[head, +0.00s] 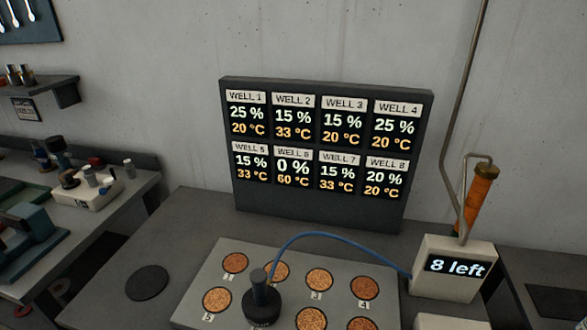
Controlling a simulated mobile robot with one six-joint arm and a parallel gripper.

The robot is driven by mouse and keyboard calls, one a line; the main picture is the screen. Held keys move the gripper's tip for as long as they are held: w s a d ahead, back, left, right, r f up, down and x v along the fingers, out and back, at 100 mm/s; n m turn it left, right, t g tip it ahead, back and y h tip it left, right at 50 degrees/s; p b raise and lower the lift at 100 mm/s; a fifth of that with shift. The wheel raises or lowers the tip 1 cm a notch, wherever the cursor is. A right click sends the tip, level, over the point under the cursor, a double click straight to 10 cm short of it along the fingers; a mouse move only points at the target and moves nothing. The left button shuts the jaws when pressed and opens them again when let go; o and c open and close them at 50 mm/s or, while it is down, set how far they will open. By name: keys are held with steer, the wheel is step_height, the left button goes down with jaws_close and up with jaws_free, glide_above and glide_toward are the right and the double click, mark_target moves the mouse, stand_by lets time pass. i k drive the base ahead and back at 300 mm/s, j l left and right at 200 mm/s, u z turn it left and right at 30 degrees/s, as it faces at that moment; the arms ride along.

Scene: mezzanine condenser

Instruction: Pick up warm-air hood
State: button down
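The warm-air hood appears to be the black, knobbed piece (262,303) in the head view. It stands upright over one well of the grey well plate (232,258), in the front row just right of the well marked 5. A blue hose (330,238) arcs from beside it to the white box (450,282) on the right, whose display reads "8 left". My gripper is not in view.
A dark panel (320,215) behind the plate lists eight wells; WELL 6 reads 0 % and 60 °C. An orange-handled tool (480,195) stands by the white box beside a thin metal pipe (462,90). A dark disc (147,282) lies left of the plate. The left bench (110,215) is cluttered.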

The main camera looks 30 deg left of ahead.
mark_target(262, 305)
steer(key=u, duration=1.75)
